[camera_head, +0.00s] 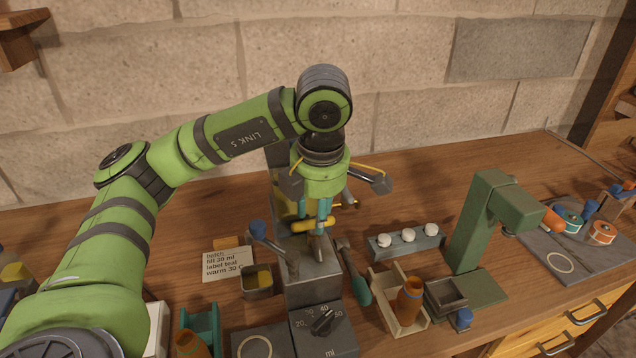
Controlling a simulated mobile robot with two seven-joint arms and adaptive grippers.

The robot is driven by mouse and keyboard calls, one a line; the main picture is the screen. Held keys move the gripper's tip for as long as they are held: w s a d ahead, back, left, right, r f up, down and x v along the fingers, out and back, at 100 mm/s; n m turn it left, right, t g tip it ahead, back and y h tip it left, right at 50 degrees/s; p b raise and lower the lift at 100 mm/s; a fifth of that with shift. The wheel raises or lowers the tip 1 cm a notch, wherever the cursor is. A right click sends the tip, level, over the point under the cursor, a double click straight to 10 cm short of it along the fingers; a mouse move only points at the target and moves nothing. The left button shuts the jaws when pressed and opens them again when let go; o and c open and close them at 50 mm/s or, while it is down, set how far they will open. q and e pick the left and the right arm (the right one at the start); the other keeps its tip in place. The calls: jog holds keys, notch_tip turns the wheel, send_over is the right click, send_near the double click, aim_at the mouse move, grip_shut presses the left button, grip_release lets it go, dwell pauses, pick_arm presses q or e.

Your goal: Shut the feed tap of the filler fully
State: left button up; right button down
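The filler (303,277) is a grey machine on the bench, with a dial (323,322) marked in ml on its front block. A lever with a blue knob (257,230) leans out at its left. A yellow bar (314,226) crosses the upper part of the filler, and I cannot tell for certain whether it is the feed tap's handle. My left gripper (316,234) points down over the filler, its teal fingers in front of or at the yellow bar. I cannot tell whether the fingers touch or grip it. The gripper hides much of the filler's top. My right gripper is not in view.
A written card (228,264) and a small grey box (258,281) lie left of the filler. To the right are a teal-handled tool (355,288), a wooden tray (384,283) with an amber bottle (409,300), a rack with white caps (406,243) and a green press (484,215).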

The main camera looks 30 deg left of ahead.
pick_arm(q)
notch_tip(320, 180, up, 11)
jog(key=s+d, duration=0.1)
jog(key=shift+s+d, duration=0.3)
jog(key=shift+d, duration=0.05)
jog(key=shift+r, duration=0.1)
dwell(0.5)
